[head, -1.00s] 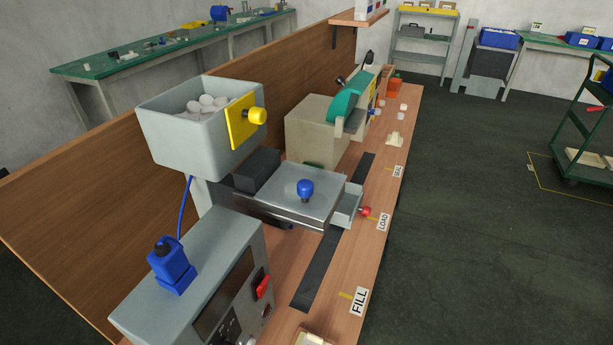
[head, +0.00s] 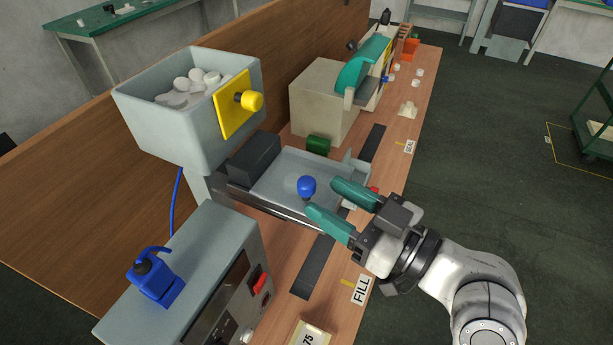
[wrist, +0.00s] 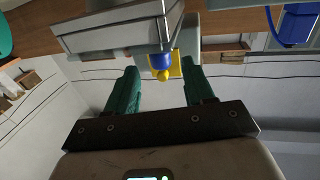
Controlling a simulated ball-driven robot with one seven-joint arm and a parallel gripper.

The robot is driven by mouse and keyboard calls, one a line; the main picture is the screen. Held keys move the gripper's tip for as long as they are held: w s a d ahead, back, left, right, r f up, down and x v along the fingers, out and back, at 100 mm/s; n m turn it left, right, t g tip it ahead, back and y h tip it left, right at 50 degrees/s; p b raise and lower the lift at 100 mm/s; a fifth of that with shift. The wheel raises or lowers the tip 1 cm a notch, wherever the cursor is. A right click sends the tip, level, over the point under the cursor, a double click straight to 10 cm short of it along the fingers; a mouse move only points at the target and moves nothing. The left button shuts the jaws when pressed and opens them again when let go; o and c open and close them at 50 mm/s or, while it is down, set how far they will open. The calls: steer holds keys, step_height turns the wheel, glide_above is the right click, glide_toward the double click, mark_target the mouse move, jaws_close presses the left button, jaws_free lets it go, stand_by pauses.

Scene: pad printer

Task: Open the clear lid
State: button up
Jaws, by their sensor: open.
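The clear lid (head: 275,186) lies flat over a shallow grey metal tray and looks shut. Its round blue knob (head: 306,187) stands up on top. My gripper (head: 321,195) is open, with its two green fingers pointing at the knob from the right. The fingertips are close to the knob, one toward the far side and one toward the near side. In the wrist view the knob (wrist: 163,62) appears between the fingertips, with the yellow knob behind it. I cannot tell whether either finger touches it.
A grey hopper (head: 185,125) with white pieces and a yellow knob (head: 249,101) stands behind the tray. A beige machine (head: 325,100) with a green cover is beyond it. A grey control box (head: 190,270) is at the near left.

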mark_target(314, 191)
steer(key=shift+p+x, duration=0.45)
steer(key=shift+x, duration=2.25)
steer(key=shift+s, duration=0.1)
steer(key=shift+c, duration=0.2)
jaws_close()
